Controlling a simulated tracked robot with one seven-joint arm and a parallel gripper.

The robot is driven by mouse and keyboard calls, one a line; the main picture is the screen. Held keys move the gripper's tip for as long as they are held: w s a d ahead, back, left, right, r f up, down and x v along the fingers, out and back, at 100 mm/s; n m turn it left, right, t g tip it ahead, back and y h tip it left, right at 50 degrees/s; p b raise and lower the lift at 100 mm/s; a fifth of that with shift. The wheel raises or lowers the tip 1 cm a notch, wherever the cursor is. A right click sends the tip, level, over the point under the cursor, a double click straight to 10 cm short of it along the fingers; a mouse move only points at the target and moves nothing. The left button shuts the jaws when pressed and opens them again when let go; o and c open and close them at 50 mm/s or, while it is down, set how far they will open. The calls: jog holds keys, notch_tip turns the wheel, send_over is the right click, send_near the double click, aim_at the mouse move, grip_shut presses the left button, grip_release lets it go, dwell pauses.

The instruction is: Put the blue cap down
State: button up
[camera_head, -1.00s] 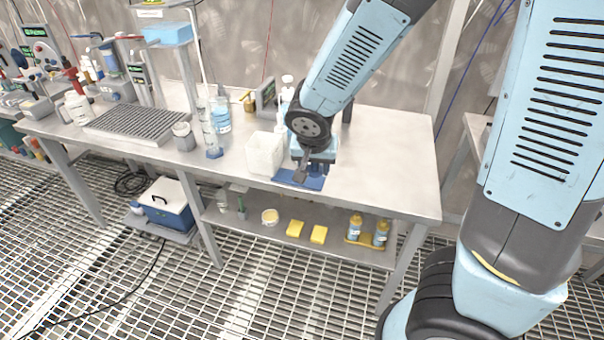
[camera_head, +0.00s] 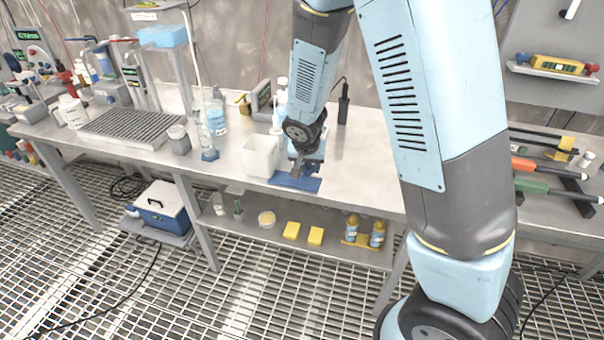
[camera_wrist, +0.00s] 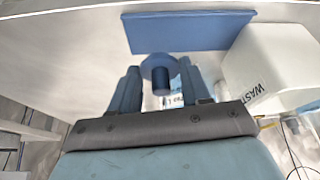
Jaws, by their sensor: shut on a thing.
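The blue cap (camera_wrist: 160,72) shows in the wrist view as a round disc with a short cylinder, between the fingers of my gripper (camera_wrist: 160,80). My gripper is shut on it. The blue mat (camera_wrist: 190,31) lies on the table just beyond the cap in the wrist view. I cannot tell whether the cap touches the table surface. In the head view my gripper (camera_head: 304,167) is low over the table, at the same blue mat (camera_head: 296,183). The cap cannot be made out there.
A white waste bin (camera_head: 261,157) stands on the table just left of my gripper. A wash bottle (camera_head: 216,115) and a grey drain rack (camera_head: 130,126) are farther left. The steel tabletop (camera_head: 360,165) to the right of the mat is mostly clear.

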aim_at(307, 170)
jog(key=shift+w+f, duration=0.3)
jog(key=shift+f, duration=1.55)
jog(key=shift+f, duration=0.1)
jog(key=o, duration=1)
jog(key=v, duration=1.2)
